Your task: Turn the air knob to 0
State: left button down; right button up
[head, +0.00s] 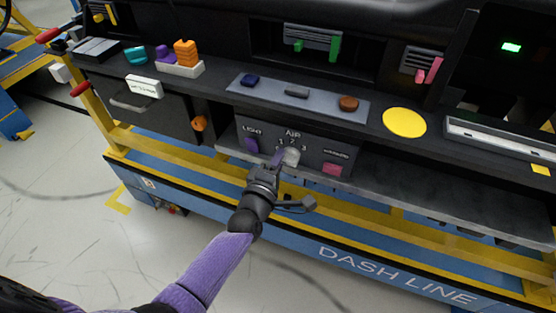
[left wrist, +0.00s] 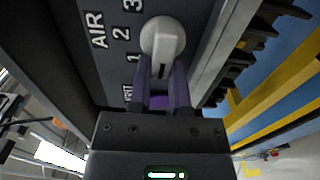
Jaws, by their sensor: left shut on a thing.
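The air knob (head: 291,157) is a pale round knob on the dark panel under the dashboard shelf, below the label AIR with the numbers 1, 2 and 3. My left gripper (head: 277,158) reaches it from the front and is shut on it. In the left wrist view the knob (left wrist: 163,38) has its raised grip between the tips of the two purple fingers (left wrist: 163,72). A dark mark shows on the grip, at the end towards the gripper. The numbers 1, 2 and 3 show beside the knob; I cannot see a 0. My right gripper is not in view.
A purple light switch (head: 251,145) lies left of the knob and a pink button (head: 332,169) right of it. An orange knob (head: 199,123) sits further left. A blue and yellow frame (head: 300,228) runs below the panel. Several small parts stand on the shelf above.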

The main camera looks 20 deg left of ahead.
pick_arm(q)
jog(key=shift+r, duration=0.1)
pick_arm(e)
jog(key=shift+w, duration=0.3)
pick_arm(q)
jog(key=c, duration=0.6)
grip_release()
jog(key=shift+o, duration=0.2)
jog(key=shift+w+d, duration=0.1)
jog(key=shift+w, duration=0.05)
jog(key=s+p, duration=0.2)
jog(key=s, duration=0.8)
jog(key=shift+a, duration=0.2)
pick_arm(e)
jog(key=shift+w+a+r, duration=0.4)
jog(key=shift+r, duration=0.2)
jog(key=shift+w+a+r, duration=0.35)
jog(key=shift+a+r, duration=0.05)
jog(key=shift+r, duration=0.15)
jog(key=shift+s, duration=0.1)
